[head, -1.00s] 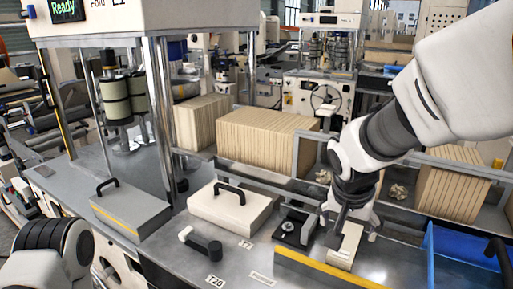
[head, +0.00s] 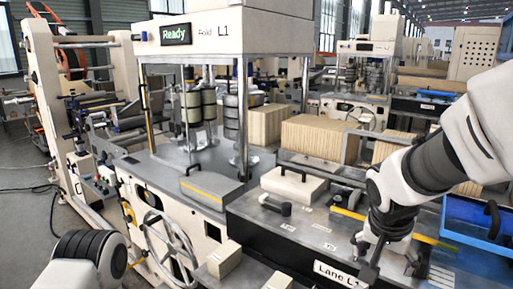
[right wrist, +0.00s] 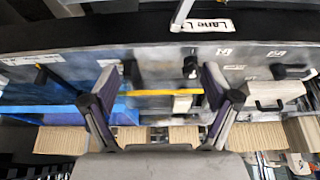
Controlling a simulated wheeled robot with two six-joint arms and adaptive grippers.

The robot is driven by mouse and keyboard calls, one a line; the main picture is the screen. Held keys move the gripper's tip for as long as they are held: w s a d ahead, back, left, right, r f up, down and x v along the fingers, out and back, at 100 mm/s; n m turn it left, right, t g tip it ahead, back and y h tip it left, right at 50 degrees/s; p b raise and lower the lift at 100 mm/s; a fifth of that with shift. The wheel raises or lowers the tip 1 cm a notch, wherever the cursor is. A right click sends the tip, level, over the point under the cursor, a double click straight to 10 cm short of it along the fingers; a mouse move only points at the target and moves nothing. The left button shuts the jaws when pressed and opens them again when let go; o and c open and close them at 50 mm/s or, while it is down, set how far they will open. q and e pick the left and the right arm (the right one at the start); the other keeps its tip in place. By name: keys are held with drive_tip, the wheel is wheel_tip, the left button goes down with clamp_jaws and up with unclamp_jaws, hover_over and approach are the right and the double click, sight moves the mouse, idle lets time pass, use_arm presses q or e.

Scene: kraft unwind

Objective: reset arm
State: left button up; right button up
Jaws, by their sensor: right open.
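My right gripper (head: 368,258) hangs at the lower right of the head view, near the front edge of the metal counter (head: 290,232) and beside the "Lane L" label (head: 333,273). In the right wrist view its two fingers (right wrist: 158,85) stand wide apart with nothing between them. The counter lies beyond them. My left arm shows only as a rounded link at the lower left of the head view; its gripper is out of frame.
A cream handled block (head: 293,184) and a black-handled lever (head: 274,205) sit on the counter. A blue tray (head: 474,228) is at the right. Stacks of brown kraft sheets (head: 320,140) stand behind. A handwheel (head: 165,245) is at the front left.

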drive_tip(key=s+d+f+g, duration=0.1)
drive_tip(key=s+f+g, duration=0.25)
drive_tip(key=f, duration=1.15)
drive_tip(key=s+f+n+g+y, duration=0.3)
drive_tip(key=s+f+g, duration=0.2)
drive_tip(key=s+f, duration=2.1)
drive_tip(key=w+n+t, duration=0.1)
drive_tip(key=w, duration=0.1)
drive_tip(key=w+n+t, duration=0.1)
drive_tip(key=w+t, duration=0.1)
drive_tip(key=w+n+t, duration=0.1)
drive_tip(key=n+t, duration=0.1)
drive_tip(key=shift+w+d+f, duration=0.35)
drive_tip(key=shift+w+f, duration=0.05)
